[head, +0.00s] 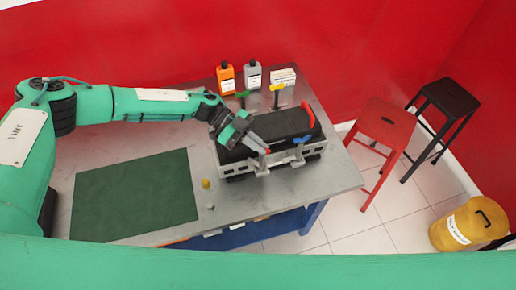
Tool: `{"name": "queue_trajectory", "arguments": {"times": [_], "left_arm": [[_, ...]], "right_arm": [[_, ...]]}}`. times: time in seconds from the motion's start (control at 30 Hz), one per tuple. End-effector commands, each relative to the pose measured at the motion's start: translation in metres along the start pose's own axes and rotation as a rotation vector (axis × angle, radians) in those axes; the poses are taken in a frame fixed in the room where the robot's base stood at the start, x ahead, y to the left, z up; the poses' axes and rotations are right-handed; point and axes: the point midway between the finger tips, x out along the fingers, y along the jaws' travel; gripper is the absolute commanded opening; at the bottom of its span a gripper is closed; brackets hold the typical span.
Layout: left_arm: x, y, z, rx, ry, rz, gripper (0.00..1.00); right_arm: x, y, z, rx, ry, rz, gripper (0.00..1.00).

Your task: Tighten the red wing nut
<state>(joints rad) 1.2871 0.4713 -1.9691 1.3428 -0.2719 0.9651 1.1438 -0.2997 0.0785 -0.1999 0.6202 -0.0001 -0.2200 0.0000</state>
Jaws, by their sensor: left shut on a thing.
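The engine trainer (229,169) is a dark block on a light grey frame on the workbench. My left gripper (262,147) reaches in from the left, over the front of the trainer, with its fingers shut on a small red part that I take for the red wing nut (267,151). The fingers hide most of it. A blue wing nut (302,139) sits to its right. A green wing nut (241,94) and a yellow wing nut (277,87) stand at the trainer's back side. My right gripper is not in view.
An orange bottle (226,79), a grey bottle (252,76) and a white box (284,77) stand at the bench's back. A green mat (135,196) lies left, with a small yellow piece (206,183) beside it. A red stool (385,124) stands right of the bench.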

Motion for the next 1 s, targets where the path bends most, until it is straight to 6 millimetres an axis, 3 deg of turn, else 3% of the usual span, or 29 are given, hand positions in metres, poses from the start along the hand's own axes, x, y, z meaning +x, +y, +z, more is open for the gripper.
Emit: {"name": "queue_trajectory", "arguments": {"times": [0.23,0.8,0.93,1.0], "left_arm": [[0.001,-0.002,0.002,0.038,-0.001,0.087,0.0],[0.0,-0.002,0.0,0.049,0.0,0.118,0.0],[0.0,-0.002,0.0,0.049,0.0,0.118,0.27],[0.0,-0.002,0.0,0.049,0.0,0.118,0.27]], "right_arm": [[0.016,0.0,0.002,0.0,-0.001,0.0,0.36],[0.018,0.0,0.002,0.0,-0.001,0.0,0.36],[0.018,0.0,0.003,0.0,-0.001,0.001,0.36],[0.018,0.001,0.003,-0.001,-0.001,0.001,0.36]]}}
